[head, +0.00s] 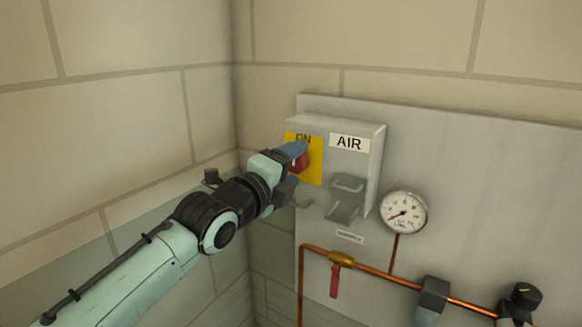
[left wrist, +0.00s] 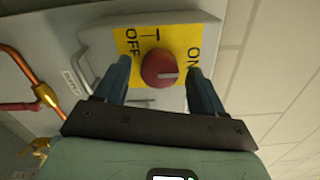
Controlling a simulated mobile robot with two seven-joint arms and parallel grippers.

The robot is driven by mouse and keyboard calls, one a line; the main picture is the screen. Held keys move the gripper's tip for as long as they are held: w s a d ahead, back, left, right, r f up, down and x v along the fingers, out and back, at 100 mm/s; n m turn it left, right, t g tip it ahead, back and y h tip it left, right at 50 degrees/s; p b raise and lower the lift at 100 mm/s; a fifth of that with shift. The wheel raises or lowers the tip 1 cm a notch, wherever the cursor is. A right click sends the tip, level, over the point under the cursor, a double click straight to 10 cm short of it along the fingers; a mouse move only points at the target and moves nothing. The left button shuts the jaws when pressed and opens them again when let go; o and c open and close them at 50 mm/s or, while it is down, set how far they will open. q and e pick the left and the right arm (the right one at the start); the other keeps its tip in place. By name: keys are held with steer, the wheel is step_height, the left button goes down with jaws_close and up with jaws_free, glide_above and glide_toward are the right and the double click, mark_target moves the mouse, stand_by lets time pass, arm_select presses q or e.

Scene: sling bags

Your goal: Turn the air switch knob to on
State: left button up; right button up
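The red air switch knob (head: 301,163) sits on a yellow plate (head: 317,160) on the grey box labelled AIR, with ON readable at the top. The left wrist view shows the round knob (left wrist: 159,69) with a pale mark pointing right, toward the ON side; OFF is on the left. My left gripper (head: 297,165) is at the knob in the head view and partly covers it. In the left wrist view its fingers (left wrist: 160,85) are open, one on each side of the knob, with visible gaps. Whether either finger touches it is unclear. My right gripper is not in view.
A grey handle or bracket (head: 346,198) protrudes from the box beside the knob. A pressure gauge (head: 404,213), copper pipe (head: 385,299) and valve with a red lever (head: 336,282) are lower on the panel. A brick wall is close on the left.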

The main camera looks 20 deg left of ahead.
arm_select(q)
steer(key=shift+s+f, duration=0.1)
steer(key=shift+s, duration=0.4)
steer(key=s+a+b, duration=0.1)
steer(key=s+b, duration=0.2)
steer(key=s, duration=0.9)
steer(key=shift+a, duration=0.4)
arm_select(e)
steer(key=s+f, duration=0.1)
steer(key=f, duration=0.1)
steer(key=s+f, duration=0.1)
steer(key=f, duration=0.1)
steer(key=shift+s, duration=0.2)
arm_select(q)
steer(key=shift+s, duration=0.1)
